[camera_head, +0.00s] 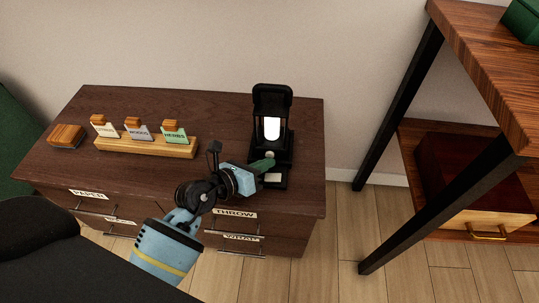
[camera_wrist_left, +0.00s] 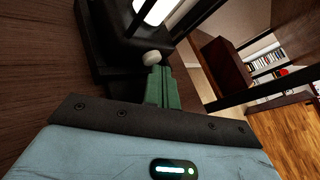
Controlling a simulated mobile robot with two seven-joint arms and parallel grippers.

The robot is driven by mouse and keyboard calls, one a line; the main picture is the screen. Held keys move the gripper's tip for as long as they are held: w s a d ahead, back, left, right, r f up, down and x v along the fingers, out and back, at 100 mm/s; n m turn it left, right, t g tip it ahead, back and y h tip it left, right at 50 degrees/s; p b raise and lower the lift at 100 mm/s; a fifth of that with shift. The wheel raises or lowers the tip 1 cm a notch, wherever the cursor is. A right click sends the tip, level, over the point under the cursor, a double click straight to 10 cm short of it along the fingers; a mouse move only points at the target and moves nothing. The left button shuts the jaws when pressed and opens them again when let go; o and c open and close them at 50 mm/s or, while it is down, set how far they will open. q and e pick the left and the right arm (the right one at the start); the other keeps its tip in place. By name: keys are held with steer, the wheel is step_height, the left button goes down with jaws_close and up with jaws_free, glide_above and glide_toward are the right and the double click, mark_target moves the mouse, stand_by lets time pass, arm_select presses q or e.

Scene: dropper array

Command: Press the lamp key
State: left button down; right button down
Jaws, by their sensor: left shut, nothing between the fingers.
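The black lamp (camera_head: 272,98) stands upright on the right part of the dark wooden cabinet top. Its white tube (camera_head: 271,128) is bright. A small pale round key (camera_head: 270,154) sits low on the lamp's front; it also shows in the left wrist view (camera_wrist_left: 152,58). My left gripper (camera_head: 268,163) is shut and empty, its green fingertips right by the key. In the left wrist view the fingertips (camera_wrist_left: 159,70) overlap the key's lower edge; I cannot tell whether they touch it. My right gripper is not in view.
A black-legged wooden shelf (camera_head: 497,60) stands at the right, with bare floor between.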

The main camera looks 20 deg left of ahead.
arm_select(q)
steer(key=shift+s, duration=0.2)
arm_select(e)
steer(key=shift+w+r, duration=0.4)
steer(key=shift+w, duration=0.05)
arm_select(q)
steer(key=shift+d, duration=0.1)
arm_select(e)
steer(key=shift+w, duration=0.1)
arm_select(q)
steer(key=shift+s+d+r+p, duration=0.1)
steer(key=shift+s+p, duration=0.45)
steer(key=shift+s, duration=0.05)
steer(key=shift+s+d+p, duration=0.2)
steer(key=shift+s+p, duration=0.15)
steer(key=shift+s, duration=0.2)
steer(key=shift+s+d+p, duration=0.15)
steer(key=shift+s+p, duration=0.15)
steer(key=shift+s, duration=0.2)
steer(key=shift+s+d+p, duration=0.2)
steer(key=shift+s+p, duration=0.1)
steer(key=shift+s, duration=0.35)
steer(key=shift+s+d+p, duration=0.15)
steer(key=shift+s+p, duration=0.15)
steer(key=shift+s, duration=0.3)
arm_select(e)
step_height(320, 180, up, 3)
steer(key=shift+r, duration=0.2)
